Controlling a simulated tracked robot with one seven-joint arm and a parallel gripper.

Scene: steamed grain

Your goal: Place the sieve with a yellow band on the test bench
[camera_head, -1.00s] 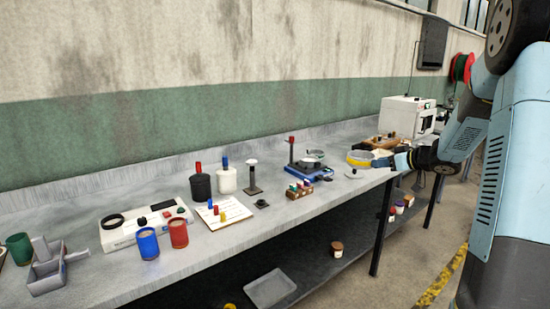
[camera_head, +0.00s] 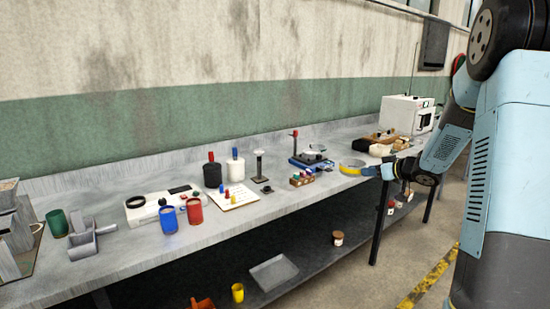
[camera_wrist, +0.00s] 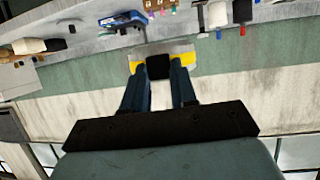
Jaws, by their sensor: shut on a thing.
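The sieve with a yellow band (camera_head: 352,168) is a shallow round pan in the head view, at the front edge of the grey bench (camera_head: 310,207). My gripper (camera_head: 384,172) reaches it from the right and is shut on it. In the wrist view, the yellow band (camera_wrist: 191,58) shows on both sides of a dark block between the fingers of my gripper (camera_wrist: 158,72). The fingers hide part of the sieve. I cannot tell whether the sieve touches the bench or hangs just above it.
A blue device (camera_head: 310,163) stands left of the sieve, with a rack of small coloured pieces (camera_head: 301,177) before it. A cream-coloured item (camera_head: 380,150) and a white machine (camera_head: 407,115) are behind. Red (camera_head: 194,211) and blue cups (camera_head: 168,219) stand farther left.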

